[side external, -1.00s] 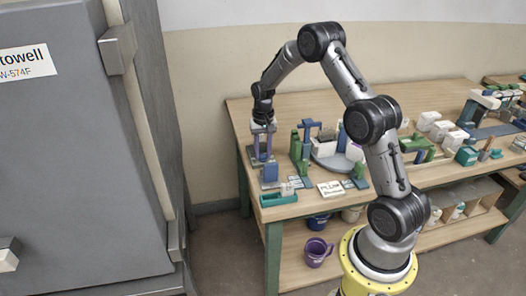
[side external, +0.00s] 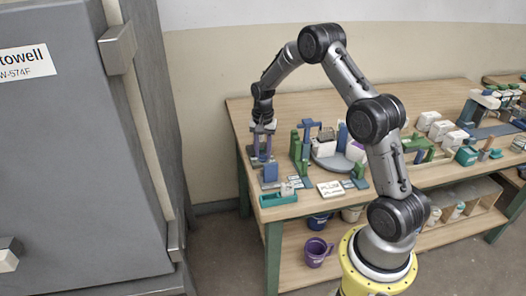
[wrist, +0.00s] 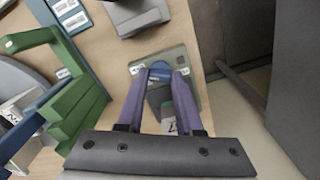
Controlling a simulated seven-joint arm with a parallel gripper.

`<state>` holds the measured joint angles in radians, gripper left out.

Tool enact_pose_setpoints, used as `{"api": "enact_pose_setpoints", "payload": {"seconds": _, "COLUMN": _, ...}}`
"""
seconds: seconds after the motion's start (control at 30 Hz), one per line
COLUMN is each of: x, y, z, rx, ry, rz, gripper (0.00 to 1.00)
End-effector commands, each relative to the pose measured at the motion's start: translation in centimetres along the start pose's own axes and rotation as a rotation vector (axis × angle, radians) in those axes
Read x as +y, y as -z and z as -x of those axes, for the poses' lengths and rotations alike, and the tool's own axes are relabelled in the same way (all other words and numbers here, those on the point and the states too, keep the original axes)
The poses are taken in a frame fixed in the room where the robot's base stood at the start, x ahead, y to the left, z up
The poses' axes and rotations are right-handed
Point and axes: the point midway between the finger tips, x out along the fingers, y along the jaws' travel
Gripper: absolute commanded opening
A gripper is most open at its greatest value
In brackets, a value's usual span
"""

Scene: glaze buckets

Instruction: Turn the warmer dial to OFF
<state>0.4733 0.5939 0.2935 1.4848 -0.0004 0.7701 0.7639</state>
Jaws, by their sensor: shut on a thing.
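In the wrist view, the two purple fingers of my gripper (wrist: 160,76) point down at a grey-green plate with small white labels, which I take to be the warmer (wrist: 190,56). The fingers are shut on a blue part, apparently the warmer dial (wrist: 160,74), between their tips. The dial's pointer and the OFF mark are too small to read. In the side view, my gripper (side external: 262,156) points straight down at the table's left end, behind a blue block (side external: 270,172). The dial is hidden there.
A green frame (wrist: 75,105) stands close to the left of my fingers in the wrist view. A grey box (wrist: 138,14) lies beyond the warmer. The wooden table (side external: 240,112) has bare room behind my gripper. A large grey kiln-like cabinet (side external: 75,160) stands at left.

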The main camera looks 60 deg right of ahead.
Motion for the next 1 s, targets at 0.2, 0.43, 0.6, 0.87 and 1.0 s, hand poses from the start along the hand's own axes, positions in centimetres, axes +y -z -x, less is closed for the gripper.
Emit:
{"api": "enact_pose_setpoints", "payload": {"seconds": 0.2, "x": 0.0, "y": 0.1, "z": 0.1, "rx": 0.001, "ry": 0.002, "rz": -0.003, "gripper": 0.4}}
{"api": "enact_pose_setpoints", "payload": {"seconds": 0.43, "x": 0.0, "y": 0.0, "z": 0.1, "rx": 0.001, "ry": 0.001, "rz": -0.001, "gripper": 0.65}}
{"api": "enact_pose_setpoints", "payload": {"seconds": 0.6, "x": 0.0, "y": 0.0, "z": 0.1, "rx": 0.0, "ry": 0.001, "rz": -0.001, "gripper": 0.65}}
{"api": "enact_pose_setpoints", "payload": {"seconds": 0.87, "x": -0.1, "y": 0.1, "z": 2.4, "rx": 0.004, "ry": 0.004, "rz": 0.0, "gripper": 0.65}}
{"api": "enact_pose_setpoints", "payload": {"seconds": 1.0, "x": -0.1, "y": 0.1, "z": 5.4, "rx": 0.005, "ry": 0.005, "rz": 0.0, "gripper": 0.65}}
